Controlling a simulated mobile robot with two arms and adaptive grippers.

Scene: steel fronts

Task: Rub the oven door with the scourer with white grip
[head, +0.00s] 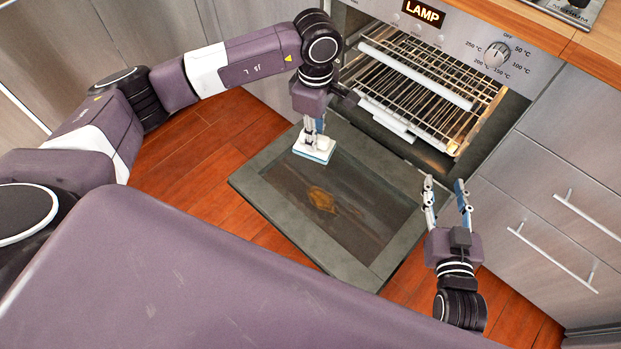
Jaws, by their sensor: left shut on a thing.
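The oven door (262,190) hangs open and flat, its inner side up, with a dark glass pane in a grey frame. A brown stain (321,199) lies on the pane. My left gripper (314,135) points down over the far left part of the door and is shut on the scourer (314,150). The scourer shows a white upper part and a thin blue edge below, and appears to rest on the door, left of and beyond the stain. My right gripper (447,200) is open and empty, beside the door's right edge.
The oven cavity stands open with wire racks (425,88) inside. Its control panel has a lit LAMP display (423,13) and a knob (497,54). Drawers with bar handles (553,257) stand close to the right. Wooden floor (195,150) shows around the door.

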